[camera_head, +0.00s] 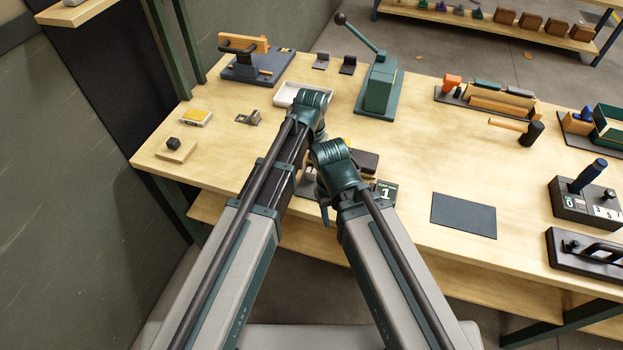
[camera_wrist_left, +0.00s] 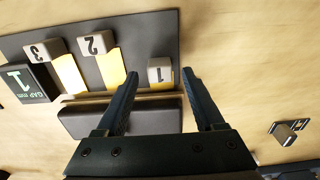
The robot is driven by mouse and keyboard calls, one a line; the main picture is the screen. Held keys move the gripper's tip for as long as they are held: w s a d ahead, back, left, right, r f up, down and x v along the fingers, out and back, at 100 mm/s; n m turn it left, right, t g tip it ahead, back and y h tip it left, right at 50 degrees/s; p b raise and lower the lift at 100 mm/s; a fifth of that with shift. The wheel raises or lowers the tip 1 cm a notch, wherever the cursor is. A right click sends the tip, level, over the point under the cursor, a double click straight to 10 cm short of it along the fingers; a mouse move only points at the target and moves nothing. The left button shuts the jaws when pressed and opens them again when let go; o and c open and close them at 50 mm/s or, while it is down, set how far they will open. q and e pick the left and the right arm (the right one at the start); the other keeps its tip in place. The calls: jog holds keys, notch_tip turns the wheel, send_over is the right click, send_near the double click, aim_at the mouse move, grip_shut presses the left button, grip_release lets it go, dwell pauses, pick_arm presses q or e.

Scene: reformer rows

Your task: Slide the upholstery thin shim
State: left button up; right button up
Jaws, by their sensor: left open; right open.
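The shim holder is a dark plate (camera_wrist_left: 150,35) in the left wrist view. On it are three pale blocks with yellow strips: shim 1 (camera_wrist_left: 160,71), shim 2 (camera_wrist_left: 98,43) and shim 3 (camera_wrist_left: 46,50). A dark padded block (camera_wrist_left: 150,116) lies alongside, partly behind my fingers. A sign reading GAP mm 1 (camera_wrist_left: 22,83) also shows in the head view (camera_head: 386,192). My left gripper (camera_wrist_left: 160,86) is open, and shim 1 shows between its fingertips; contact cannot be told. My right gripper (camera_head: 324,205) is mostly hidden under its wrist, close by.
A white tray (camera_head: 288,94) and a green lever press (camera_head: 380,90) stand behind my arms. A small metal-topped piece (camera_wrist_left: 286,134) lies beside the holder. A dark mat (camera_head: 463,215) lies to the right, with bare tabletop around it.

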pick_arm(q)
jog(key=shift+f+b, duration=1)
jog(key=shift+f, duration=0.5)
pick_arm(e)
jog(key=shift+f, duration=1.5)
jog(key=shift+r, duration=0.1)
pick_arm(q)
grip_shut()
